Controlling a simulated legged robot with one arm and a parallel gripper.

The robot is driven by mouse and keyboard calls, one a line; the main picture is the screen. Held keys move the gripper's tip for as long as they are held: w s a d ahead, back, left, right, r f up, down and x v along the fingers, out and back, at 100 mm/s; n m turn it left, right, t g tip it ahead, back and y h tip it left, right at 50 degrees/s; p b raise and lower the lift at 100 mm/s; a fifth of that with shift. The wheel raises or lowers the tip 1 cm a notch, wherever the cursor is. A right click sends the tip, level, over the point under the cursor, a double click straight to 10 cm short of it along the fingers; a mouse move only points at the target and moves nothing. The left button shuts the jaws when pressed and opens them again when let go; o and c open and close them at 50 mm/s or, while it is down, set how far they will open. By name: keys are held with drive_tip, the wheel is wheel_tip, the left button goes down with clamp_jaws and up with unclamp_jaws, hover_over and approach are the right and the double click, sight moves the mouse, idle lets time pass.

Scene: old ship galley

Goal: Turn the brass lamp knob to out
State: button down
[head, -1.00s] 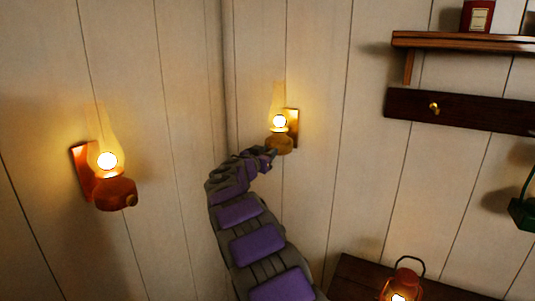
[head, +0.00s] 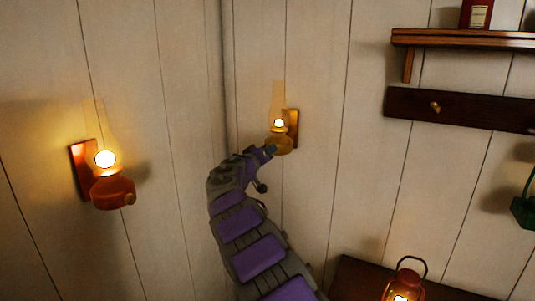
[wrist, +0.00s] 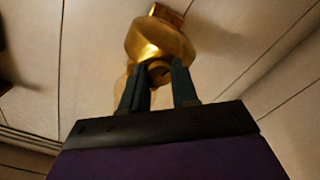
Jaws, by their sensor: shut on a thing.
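The brass lamp (head: 282,145) hangs on the wall near the corner, with a tall glass chimney and a small lit flame (head: 279,123). In the wrist view its rounded brass body (wrist: 160,38) fills the top middle. My gripper (head: 269,151) reaches it from the lower left. In the wrist view the two dark fingers of my gripper (wrist: 158,70) stand on either side of the small round knob (wrist: 157,68) and are shut on it. The fingers partly hide the knob, and its markings cannot be read.
A lit red lamp (head: 113,191) hangs on the left wall. A shelf (head: 460,39) and a dark peg rail (head: 460,110) are on the right wall. A lit lantern (head: 404,284) stands on a dark wooden surface (head: 350,280) at the lower right. A green object (head: 524,211) is at the right edge.

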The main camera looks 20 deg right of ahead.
drive_tip(key=shift+s+f+m+p, duration=0.1)
drive_tip(key=shift+f+m+p, duration=0.05)
drive_tip(key=shift+m+p, duration=7.3)
drive_tip(key=shift+f+m+p, duration=0.15)
drive_tip(key=shift+m+p, duration=5.75)
drive_tip(key=shift+m, duration=2.95)
drive_tip(key=c, duration=0.9)
unclamp_jaws()
drive_tip(key=shift+w, duration=0.2)
drive_tip(key=shift+o, duration=0.3)
drive_tip(key=shift+r, duration=0.15)
